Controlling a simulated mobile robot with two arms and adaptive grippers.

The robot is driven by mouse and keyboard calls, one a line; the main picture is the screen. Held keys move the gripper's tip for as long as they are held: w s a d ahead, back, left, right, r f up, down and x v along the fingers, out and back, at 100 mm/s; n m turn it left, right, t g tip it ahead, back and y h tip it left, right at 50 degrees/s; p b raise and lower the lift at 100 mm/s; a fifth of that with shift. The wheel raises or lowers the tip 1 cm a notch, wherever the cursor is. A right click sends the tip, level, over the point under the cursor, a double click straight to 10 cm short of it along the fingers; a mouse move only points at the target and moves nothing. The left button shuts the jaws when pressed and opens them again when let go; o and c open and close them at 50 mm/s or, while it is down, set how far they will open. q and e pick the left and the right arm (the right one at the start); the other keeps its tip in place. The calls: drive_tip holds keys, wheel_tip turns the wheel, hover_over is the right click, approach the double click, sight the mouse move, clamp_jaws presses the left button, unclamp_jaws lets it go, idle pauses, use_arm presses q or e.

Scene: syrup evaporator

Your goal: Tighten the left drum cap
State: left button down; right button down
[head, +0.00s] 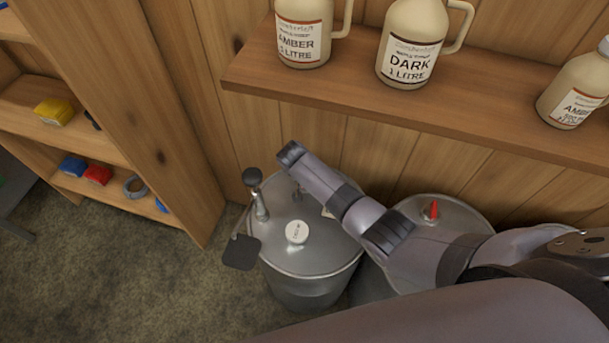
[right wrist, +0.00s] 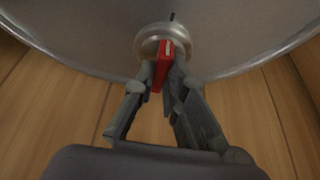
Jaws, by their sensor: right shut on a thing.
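The left drum (head: 325,260) is a metal drum below the shelf. Its cap is hidden by my right arm in the head view. In the right wrist view, a red handle (right wrist: 167,62) stands on a round metal collar (right wrist: 152,38) at the drum's edge. My right gripper (right wrist: 160,78) is shut on the red handle, one finger on each side. A short dark mark (right wrist: 172,16) lies on the lid just beyond the collar. My left gripper is not in view.
A second drum (head: 465,213) with a red handle (head: 432,209) stands to the right. A black-knobbed fitting (head: 252,178) and a white disc (head: 297,232) are on the left drum. A shelf (head: 340,88) with syrup jugs overhangs behind. Floor (head: 170,285) is clear at left.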

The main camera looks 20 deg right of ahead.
drive_tip(key=c, duration=1.6)
unclamp_jaws()
drive_tip(key=shift+c, duration=0.2)
drive_tip(key=v, duration=1.2)
drive_tip(key=shift+w, duration=0.1)
